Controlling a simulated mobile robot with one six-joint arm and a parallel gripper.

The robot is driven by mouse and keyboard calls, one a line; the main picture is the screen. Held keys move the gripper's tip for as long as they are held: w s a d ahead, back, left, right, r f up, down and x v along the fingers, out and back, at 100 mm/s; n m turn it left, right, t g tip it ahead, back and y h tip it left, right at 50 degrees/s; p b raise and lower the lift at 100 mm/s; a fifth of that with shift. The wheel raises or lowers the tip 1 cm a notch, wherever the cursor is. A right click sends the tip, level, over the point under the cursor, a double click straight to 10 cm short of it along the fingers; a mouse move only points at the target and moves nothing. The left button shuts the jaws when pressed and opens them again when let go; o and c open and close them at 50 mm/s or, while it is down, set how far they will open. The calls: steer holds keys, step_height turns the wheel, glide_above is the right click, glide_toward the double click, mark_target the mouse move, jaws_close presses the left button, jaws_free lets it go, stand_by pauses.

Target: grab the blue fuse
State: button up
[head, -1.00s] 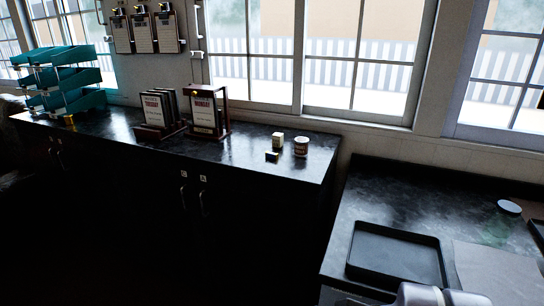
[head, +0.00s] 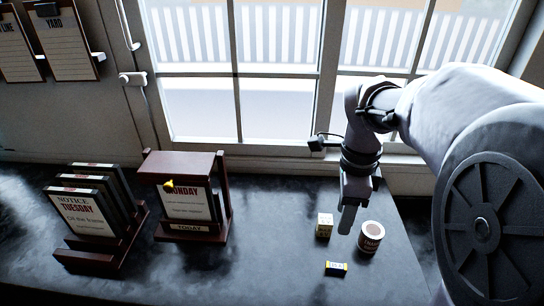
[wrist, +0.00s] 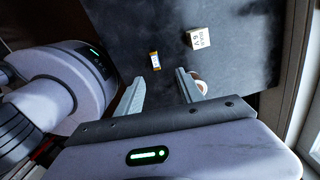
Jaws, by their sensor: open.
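A small fuse-like piece (head: 336,268) with yellow ends and a pale label lies on the dark counter, in front of a tin. I cannot clearly tell that it is blue. It also shows in the wrist view (wrist: 155,61), just beyond the fingertips and between their lines. My gripper (wrist: 157,82) is open with nothing between its fingers. In the head view my gripper (head: 347,220) points down above the counter, behind the piece and close to a cream block and the tin.
The cream block (head: 324,226) and labelled tin (head: 371,237) stand close together by the gripper. A Monday stand (head: 187,232) and a Tuesday stand (head: 85,258) are at left. The window (head: 240,100) is behind. The counter (head: 270,265) is clear between the stands and the piece.

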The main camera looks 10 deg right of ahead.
mark_target(337, 265)
steer(key=f+b, duration=0.2)
steer(key=f, duration=0.3)
steer(key=s+f+b, duration=0.1)
steer(key=f+b, duration=0.1)
steer(key=f, duration=0.4)
steer(key=s+f+b, duration=0.1)
steer(key=f, duration=0.4)
steer(key=shift+d+f+b, duration=0.2)
steer(key=shift+f+b, duration=0.1)
steer(key=shift+b, duration=0.1)
steer(key=shift+f, duration=0.15)
jaws_close()
